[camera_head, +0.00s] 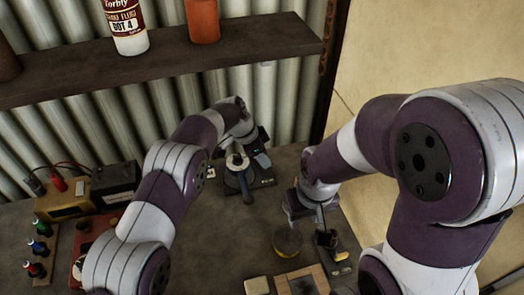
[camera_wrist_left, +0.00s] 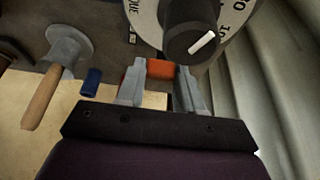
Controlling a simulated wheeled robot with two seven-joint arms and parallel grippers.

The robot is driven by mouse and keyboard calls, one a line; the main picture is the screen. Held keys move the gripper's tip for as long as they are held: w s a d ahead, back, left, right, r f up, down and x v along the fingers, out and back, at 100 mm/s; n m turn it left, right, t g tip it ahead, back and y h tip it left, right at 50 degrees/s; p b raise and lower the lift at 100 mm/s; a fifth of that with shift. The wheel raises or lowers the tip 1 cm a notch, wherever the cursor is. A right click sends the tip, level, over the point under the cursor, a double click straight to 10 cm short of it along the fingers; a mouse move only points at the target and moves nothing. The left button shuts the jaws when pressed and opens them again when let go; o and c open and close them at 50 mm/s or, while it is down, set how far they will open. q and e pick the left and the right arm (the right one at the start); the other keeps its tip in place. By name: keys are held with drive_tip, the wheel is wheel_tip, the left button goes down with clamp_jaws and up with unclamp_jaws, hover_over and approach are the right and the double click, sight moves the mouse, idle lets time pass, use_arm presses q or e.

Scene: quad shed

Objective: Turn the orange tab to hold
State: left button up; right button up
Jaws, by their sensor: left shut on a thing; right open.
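The orange tab (camera_wrist_left: 160,69) sits between the two fingers of my left gripper (camera_wrist_left: 158,75) in the left wrist view, just below a pale dial (camera_wrist_left: 148,18) with a black knob (camera_wrist_left: 193,36). The left gripper is shut on the tab. In the head view my left arm reaches to the back of the bench, and its gripper (camera_head: 256,140) is small and partly hidden there; the tab cannot be made out. My right gripper (camera_head: 310,212) is open above the right side of the bench, with its fingers hard to see.
A grey disc-shaped tool with a handle (camera_head: 246,185) stands near the left gripper. A yellow round item (camera_head: 287,243) and a dark container (camera_head: 327,239) lie below the right gripper. Battery-like boxes (camera_head: 115,183) stand left. A shelf (camera_head: 165,55) with bottles overhangs the back.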

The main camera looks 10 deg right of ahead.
idle(0.3)
use_arm(q)
drive_tip(key=o, duration=1)
drive_tip(key=shift+o, duration=0.2)
drive_tip(key=p+v, duration=0.3)
drive_tip(key=v, duration=0.4)
drive_tip(key=shift+r, duration=0.2)
